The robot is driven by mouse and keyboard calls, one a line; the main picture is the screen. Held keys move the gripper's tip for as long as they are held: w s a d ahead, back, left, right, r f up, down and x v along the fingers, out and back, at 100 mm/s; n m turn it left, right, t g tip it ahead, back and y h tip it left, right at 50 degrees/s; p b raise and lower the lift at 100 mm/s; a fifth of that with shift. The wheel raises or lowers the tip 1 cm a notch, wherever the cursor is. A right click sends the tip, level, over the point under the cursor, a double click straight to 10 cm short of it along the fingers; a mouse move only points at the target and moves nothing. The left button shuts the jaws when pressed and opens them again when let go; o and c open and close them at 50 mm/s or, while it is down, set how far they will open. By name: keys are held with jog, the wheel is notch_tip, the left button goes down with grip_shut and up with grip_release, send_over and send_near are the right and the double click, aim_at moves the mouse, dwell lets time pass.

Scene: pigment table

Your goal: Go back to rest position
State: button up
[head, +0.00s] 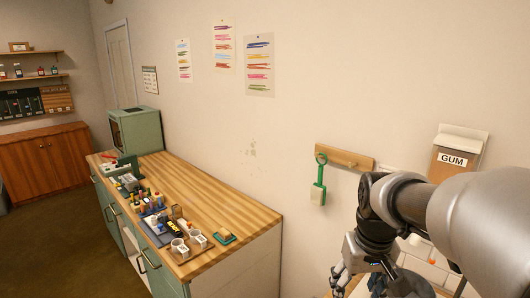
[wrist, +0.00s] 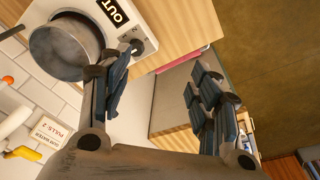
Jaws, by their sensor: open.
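My gripper (wrist: 160,90) is open in the wrist view, with its two dark ribbed fingers well apart and nothing between them. In the head view my gripper (head: 358,280) hangs at the bottom right, partly cut off by the frame's lower edge. My arm reaches in from the right and bends down at the wrist. The gripper is to the right of the wooden counter (head: 262,212), apart from it.
A metal pot (wrist: 62,45) on a white unit with an OUT label (wrist: 115,12) is close to the left finger. A green scoop (head: 318,190) and a GUM box (head: 455,160) hang on the wall.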

jog(key=s+a+t+b, duration=0.1)
jog(key=s+a, duration=0.1)
jog(key=s, duration=0.7)
jog(key=s+a+t+b, duration=0.1)
jog(key=s+a, duration=0.2)
jog(key=s, duration=0.7)
jog(key=shift+f+t, duration=0.3)
jog(key=shift+t, duration=0.1)
jog(key=shift+w, duration=0.1)
